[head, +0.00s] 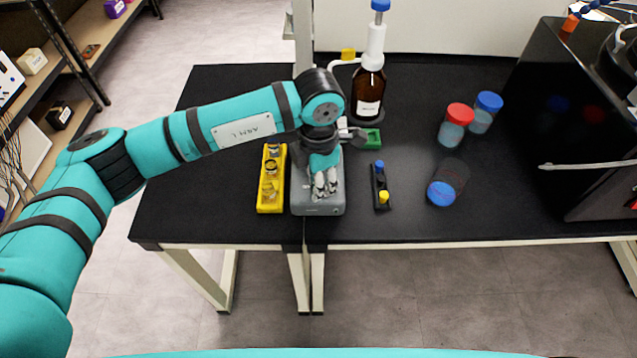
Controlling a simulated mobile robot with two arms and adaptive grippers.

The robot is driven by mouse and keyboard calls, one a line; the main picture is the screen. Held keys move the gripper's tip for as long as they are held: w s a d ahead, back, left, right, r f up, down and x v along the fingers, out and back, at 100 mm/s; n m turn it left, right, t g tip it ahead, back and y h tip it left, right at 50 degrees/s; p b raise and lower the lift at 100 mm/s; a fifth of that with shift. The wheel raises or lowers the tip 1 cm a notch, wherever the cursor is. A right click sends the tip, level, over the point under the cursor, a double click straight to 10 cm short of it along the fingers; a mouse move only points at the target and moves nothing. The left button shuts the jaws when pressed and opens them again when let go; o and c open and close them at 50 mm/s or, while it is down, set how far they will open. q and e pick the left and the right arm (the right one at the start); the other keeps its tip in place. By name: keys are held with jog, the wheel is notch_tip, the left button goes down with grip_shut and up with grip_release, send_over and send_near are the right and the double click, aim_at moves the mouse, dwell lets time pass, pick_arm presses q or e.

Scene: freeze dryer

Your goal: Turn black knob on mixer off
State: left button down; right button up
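The mixer (303,203) is a small grey box near the front edge of the black table. My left arm comes in from the left, and my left gripper (325,190) points down over the top of the mixer. Its fingers look close together, but I cannot tell whether they are shut or touch the mixer. The black knob cannot be made out; the gripper covers much of the mixer's top and part of its front. My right gripper is not in view.
A brown bottle (367,100) stands behind. Several capped jars (451,132) and a large black machine (540,100) are farther right.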

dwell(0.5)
pick_arm(q)
jog(key=c, duration=1.1)
grip_release()
notch_tip(320, 180, up, 12)
